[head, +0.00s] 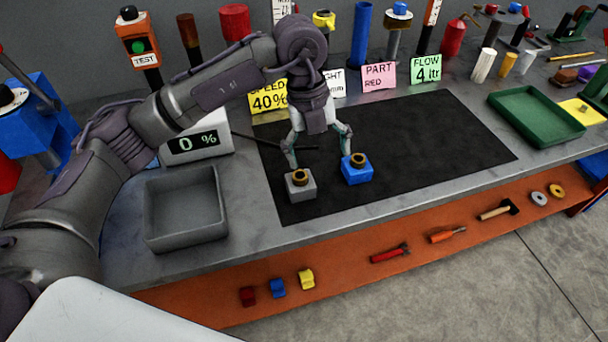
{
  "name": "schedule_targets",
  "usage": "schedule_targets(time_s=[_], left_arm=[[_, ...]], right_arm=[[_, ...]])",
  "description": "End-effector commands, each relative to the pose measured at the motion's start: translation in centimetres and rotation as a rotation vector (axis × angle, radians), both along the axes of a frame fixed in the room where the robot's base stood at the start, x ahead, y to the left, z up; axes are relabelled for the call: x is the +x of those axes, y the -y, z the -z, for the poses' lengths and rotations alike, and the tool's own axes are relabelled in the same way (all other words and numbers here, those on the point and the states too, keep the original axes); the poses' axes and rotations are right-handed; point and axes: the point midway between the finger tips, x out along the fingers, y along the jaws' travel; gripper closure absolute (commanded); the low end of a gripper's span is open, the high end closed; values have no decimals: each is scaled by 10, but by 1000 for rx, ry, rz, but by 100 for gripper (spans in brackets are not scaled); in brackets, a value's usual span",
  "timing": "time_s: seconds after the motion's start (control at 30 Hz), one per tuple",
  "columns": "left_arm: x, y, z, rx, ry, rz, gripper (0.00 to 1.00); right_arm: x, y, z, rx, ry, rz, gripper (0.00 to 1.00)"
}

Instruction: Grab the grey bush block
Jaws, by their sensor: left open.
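The grey bush block (301,189) sits on the left edge of the black mat (420,150). It is a small grey block with a brass-coloured ring on top. A blue block (357,173) with a similar ring sits on the mat just right of it. My left gripper (319,160) comes down from above with its fingers spread open. One fingertip is just above or behind the grey block and the other is close to the blue block. I cannot tell whether either finger touches a block. Nothing is held. My right gripper is not in view.
A grey tray (186,232) stands left of the mat, with a 0 % display (195,142) behind it. A green tray (535,112) is at the right. Sign cards, including a pink one (379,77), line the back. The mat's right half is clear.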

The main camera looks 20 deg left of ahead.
Motion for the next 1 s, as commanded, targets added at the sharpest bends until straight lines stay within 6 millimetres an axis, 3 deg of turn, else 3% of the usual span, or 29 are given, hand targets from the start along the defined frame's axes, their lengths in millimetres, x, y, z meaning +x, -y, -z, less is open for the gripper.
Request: schedule_targets(time_s=[0.03,0.1,0.2,0.6,0.87,1.0], left_arm=[[7,-18,-6,75,11,-41,8],[11,-35,-10,146,17,-84,8],[13,-45,-9,189,18,-109,8],[12,-44,60,189,16,-108,8],[12,-44,80,189,14,-107,8],[13,-43,101,189,13,-106,8]], right_arm=[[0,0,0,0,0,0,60],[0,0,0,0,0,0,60],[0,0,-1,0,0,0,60],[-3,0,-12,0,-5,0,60],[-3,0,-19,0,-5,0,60],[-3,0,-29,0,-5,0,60]])
